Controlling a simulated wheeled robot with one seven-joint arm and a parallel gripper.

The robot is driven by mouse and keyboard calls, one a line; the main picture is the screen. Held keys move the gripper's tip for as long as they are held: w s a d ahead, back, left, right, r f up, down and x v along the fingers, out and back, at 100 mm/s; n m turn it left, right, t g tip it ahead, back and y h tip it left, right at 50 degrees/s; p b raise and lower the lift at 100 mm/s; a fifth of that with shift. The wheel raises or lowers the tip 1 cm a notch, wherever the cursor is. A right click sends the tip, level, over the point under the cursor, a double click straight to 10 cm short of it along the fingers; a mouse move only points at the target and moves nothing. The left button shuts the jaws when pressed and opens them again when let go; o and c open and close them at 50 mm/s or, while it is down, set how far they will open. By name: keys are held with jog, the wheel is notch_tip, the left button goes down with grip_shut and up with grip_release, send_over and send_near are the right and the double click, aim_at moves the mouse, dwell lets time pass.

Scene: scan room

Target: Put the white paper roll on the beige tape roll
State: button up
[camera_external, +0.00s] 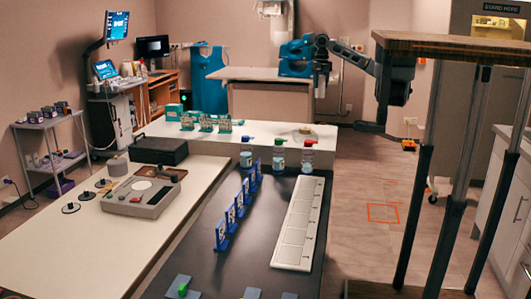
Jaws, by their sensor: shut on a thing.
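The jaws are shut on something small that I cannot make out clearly. A flat, pale beige round thing (304,130) lies on the white back table and may be the beige tape roll; it is too small to be sure. I cannot pick out the white paper roll with certainty.
Bottles with coloured caps (279,155) stand near the round thing. Blue stands (238,200) and a pale panel (300,222) are on the dark table. A device (142,192) sits on the left table. A tall wooden-topped table (460,48) stands at right.

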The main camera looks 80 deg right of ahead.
jog(key=s+d, duration=0.4)
jog(key=p, duration=0.1)
send_over(305, 128)
jog(key=shift+d+f, duration=0.1)
jog(key=shift+f, duration=7.9)
jog(key=shift+f, duration=0.1)
jog(key=shift+f, duration=0.15)
jog(key=o, duration=1.1)
